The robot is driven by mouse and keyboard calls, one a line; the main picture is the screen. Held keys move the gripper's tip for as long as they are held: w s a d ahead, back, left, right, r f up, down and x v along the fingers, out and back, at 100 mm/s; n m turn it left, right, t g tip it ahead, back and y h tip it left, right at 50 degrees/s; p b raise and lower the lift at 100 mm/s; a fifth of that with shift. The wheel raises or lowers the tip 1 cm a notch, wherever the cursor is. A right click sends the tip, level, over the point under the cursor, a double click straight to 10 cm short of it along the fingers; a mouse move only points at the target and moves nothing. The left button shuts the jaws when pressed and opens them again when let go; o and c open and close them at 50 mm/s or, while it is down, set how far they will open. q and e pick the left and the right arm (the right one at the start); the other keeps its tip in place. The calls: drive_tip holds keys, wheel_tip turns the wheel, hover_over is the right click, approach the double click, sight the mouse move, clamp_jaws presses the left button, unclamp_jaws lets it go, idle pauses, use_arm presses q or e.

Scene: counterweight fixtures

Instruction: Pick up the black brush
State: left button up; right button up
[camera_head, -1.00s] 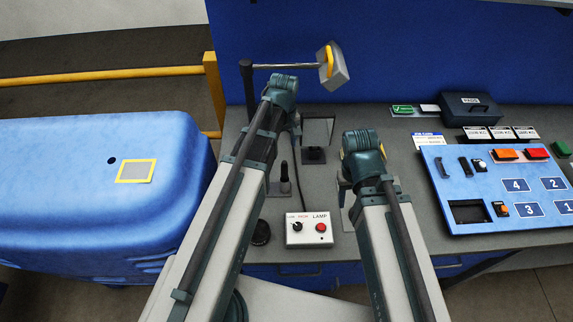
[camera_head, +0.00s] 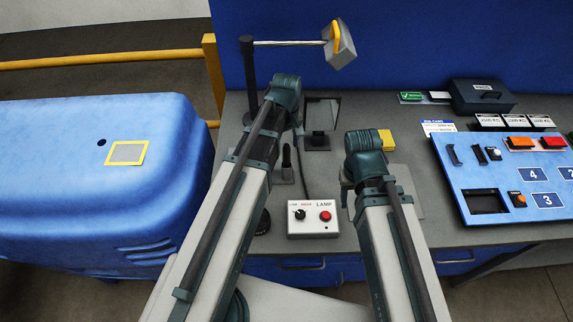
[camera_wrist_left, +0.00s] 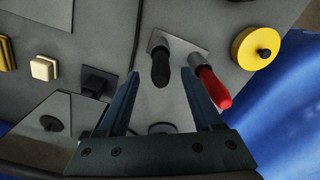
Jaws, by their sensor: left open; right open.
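A black handle (camera_wrist_left: 160,65), which I take to be the black brush, stands on a grey plate (camera_wrist_left: 178,46) in the left wrist view. In the head view the handle (camera_head: 286,157) rises from the bench just right of my left forearm. My left gripper (camera_wrist_left: 160,76) is open, and the handle appears between its fingertips in the wrist view; I cannot tell the depth or any contact.
A lamp box (camera_head: 313,219) sits in front, a mirror (camera_head: 322,112) behind. A lamp head (camera_head: 340,45) overhangs on a post (camera_head: 249,75). A blue panel (camera_head: 510,185) lies right; a blue housing (camera_head: 70,200) stands left. A yellow disc (camera_wrist_left: 252,50) is near the red handle.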

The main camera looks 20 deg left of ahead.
use_arm(q)
drive_tip(key=b, duration=0.5)
hover_over(286, 168)
drive_tip(key=f, duration=0.3)
drive_tip(key=w+f, duration=0.1)
drive_tip(key=f, duration=0.1)
drive_tip(key=shift+f, duration=0.1)
clamp_jaws()
